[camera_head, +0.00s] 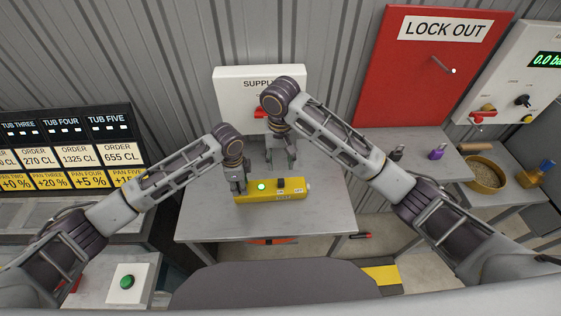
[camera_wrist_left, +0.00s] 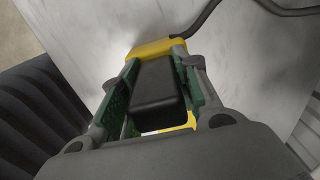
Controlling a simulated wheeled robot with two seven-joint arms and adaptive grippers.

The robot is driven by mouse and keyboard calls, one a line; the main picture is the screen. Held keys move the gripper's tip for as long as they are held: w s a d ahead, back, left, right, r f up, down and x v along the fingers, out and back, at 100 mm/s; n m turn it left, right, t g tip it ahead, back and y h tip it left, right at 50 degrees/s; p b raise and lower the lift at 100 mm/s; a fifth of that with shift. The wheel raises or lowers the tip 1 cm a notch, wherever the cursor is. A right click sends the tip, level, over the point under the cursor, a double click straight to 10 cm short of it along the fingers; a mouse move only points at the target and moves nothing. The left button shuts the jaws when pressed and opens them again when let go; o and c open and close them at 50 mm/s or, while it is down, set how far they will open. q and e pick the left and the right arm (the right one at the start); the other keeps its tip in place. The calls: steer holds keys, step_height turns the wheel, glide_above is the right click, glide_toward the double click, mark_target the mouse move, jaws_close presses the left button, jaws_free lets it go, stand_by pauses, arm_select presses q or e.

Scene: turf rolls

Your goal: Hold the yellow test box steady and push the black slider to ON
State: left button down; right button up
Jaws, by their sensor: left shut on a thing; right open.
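The yellow test box (camera_head: 262,199) lies on the grey table, with a lit green lamp (camera_head: 261,187) on top. The black slider (camera_head: 281,183) is on its top, right of the lamp; I cannot read its position. My left gripper (camera_head: 239,188) is shut on the box's left end from above. In the left wrist view the yellow box (camera_wrist_left: 152,47) shows beyond the green-padded fingers, with a black block (camera_wrist_left: 156,92) between them. My right gripper (camera_head: 281,161) is open and empty, behind and above the box near the slider.
A white supply panel (camera_head: 230,86) with a red handle stands behind my right gripper. A red lock-out board (camera_head: 405,75) and a side table with a bowl (camera_head: 486,174) are at right. A green button (camera_head: 127,282) is at lower left.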

arm_select(q)
steer(key=shift+s+a+f, duration=0.1)
steer(key=shift+s+f, duration=0.3)
steer(key=shift+f, duration=0.2)
steer(key=c, duration=1)
jaws_free()
steer(key=shift+o, duration=0.2)
steer(key=shift+w, duration=0.15)
steer(key=shift+w+r, duration=0.15)
steer(key=shift+r, duration=0.1)
steer(key=shift+r, duration=0.75)
step_height(320, 180, up, 10)
steer(key=shift+r, duration=0.25)
